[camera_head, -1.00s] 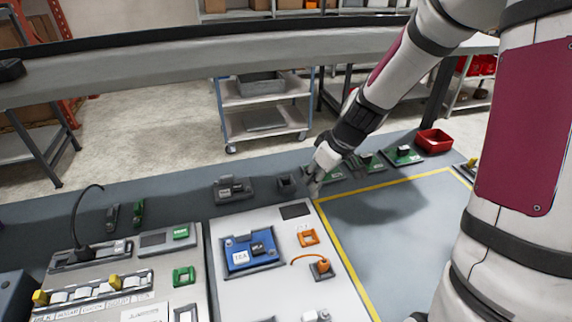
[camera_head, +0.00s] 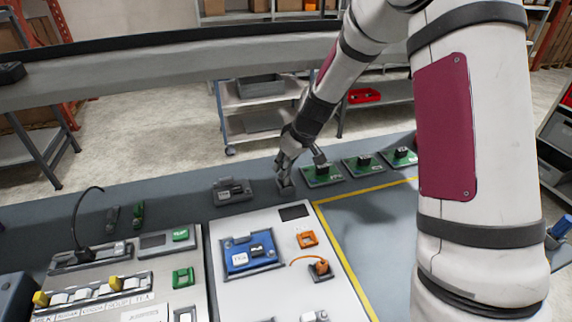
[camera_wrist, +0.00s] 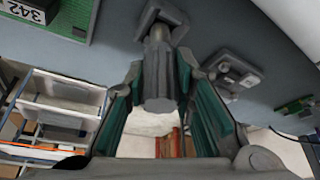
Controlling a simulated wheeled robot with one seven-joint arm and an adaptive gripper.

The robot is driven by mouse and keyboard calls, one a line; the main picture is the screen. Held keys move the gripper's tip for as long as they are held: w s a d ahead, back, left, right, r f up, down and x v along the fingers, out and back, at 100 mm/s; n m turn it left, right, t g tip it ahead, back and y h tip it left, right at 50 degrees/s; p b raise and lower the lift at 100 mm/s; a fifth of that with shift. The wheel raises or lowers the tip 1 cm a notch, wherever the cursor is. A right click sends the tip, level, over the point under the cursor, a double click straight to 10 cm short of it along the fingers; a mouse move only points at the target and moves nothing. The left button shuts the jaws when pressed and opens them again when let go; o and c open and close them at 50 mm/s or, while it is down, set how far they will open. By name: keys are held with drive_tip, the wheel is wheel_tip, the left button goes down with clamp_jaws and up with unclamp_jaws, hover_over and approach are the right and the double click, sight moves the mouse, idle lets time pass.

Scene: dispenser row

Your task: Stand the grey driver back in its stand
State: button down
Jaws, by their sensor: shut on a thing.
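My gripper (camera_head: 283,167) is above the small dark grey stand (camera_head: 286,187) at the back of the bench, pointing down. In the wrist view my gripper (camera_wrist: 158,82) has its teal-padded fingers on both sides of the grey driver (camera_wrist: 158,92), shut on it. The driver's narrower end points towards the square stand (camera_wrist: 178,14) and overlaps its opening in the picture. I cannot tell how deep the end sits in it. In the head view the driver is mostly hidden by the fingers.
A grey block holder (camera_head: 233,191) stands just left of the stand. Green boards (camera_head: 322,176) with dark parts stand in a row to the right. A white panel with a blue tray (camera_head: 251,254) lies in front. A yellow-edged grey area (camera_head: 365,225) is largely clear.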

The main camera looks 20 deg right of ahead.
drive_tip(key=shift+f, duration=0.65)
drive_tip(key=c, duration=1.3)
unclamp_jaws()
drive_tip(key=shift+c, duration=0.2)
drive_tip(key=shift+r, duration=0.1)
